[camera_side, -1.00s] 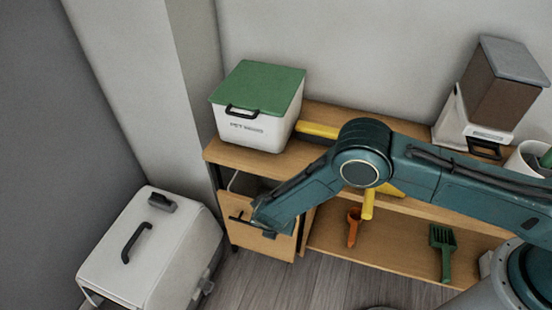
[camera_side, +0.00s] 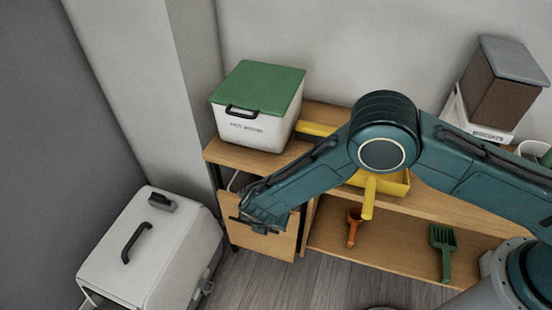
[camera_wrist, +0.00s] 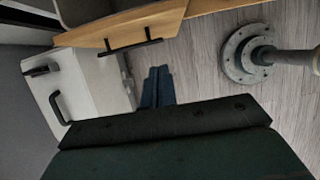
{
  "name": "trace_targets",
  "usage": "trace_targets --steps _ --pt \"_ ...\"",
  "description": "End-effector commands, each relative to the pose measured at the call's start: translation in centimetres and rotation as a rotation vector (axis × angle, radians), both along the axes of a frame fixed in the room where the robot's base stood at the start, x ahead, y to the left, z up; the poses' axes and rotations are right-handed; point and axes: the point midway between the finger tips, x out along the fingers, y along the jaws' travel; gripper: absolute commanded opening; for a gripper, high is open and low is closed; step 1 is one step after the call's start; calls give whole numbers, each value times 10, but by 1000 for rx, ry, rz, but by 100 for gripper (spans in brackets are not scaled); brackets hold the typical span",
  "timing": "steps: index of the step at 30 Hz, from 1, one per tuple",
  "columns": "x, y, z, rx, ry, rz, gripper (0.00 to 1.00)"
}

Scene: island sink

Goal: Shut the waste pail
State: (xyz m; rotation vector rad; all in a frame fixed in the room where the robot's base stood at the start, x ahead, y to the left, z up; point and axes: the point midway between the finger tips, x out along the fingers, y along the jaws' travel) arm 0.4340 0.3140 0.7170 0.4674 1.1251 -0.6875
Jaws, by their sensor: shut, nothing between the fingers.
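The waste pail appears to be the unit with the wooden front (camera_side: 268,243) at the left end of the lower shelf. Its front stands out from the shelf, with a pale rim or wire just showing behind it. In the wrist view the wooden front (camera_wrist: 85,36) crosses the top, with a black bar handle (camera_wrist: 130,48) on it. My gripper (camera_side: 256,224) is in front of the panel's upper part in the side view and hides part of it. The blue fingers (camera_wrist: 158,72) are together and empty, pointing at the floor beside the handle; I see no contact.
A white pet carrier (camera_side: 150,250) stands on the floor at left. A green-lidded bin (camera_side: 255,125) sits on the shelf top above. A yellow dustpan (camera_side: 395,185), orange scoop (camera_side: 353,228) and green scoop (camera_side: 443,250) are to the right. A brown-and-white dispenser (camera_side: 500,85) stands at far right.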

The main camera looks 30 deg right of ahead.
Motion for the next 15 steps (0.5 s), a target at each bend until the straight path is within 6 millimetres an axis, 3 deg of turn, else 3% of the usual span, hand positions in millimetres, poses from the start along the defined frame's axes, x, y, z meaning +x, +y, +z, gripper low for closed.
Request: trace_targets --steps 8,15 --pt "1 -1 -4 -2 2 0 0" --pt "5 -6 -21 -2 2 -1 0"
